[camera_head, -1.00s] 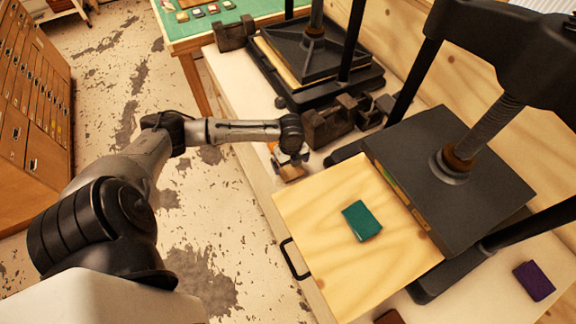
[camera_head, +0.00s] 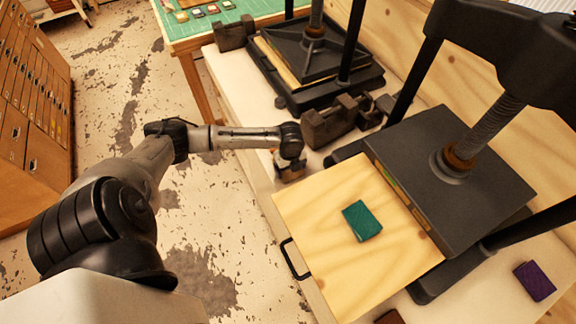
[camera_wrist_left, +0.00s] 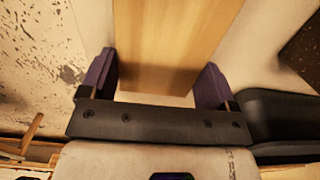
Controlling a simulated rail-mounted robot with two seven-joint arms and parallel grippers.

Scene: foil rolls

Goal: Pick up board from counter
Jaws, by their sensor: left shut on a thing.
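My left gripper (camera_head: 290,172) is at the counter's front edge, to the left of the large plywood sheet. In the left wrist view, the gripper (camera_wrist_left: 157,72) has a dark purple finger on each side of a pale wooden board (camera_wrist_left: 175,45) and is shut on it. The board runs away from the palm, and its near end lies between the fingers. In the head view the gripper hides most of this board. I cannot tell whether it still touches the counter (camera_head: 240,120). My right gripper is not in view.
The plywood sheet (camera_head: 340,270) with a green book (camera_head: 362,221) on it juts from the near press (camera_head: 450,190). Dark metal blocks (camera_head: 328,122) stand just behind my gripper. A second press (camera_head: 315,60) is farther back. Open floor (camera_head: 120,80) lies left of the counter.

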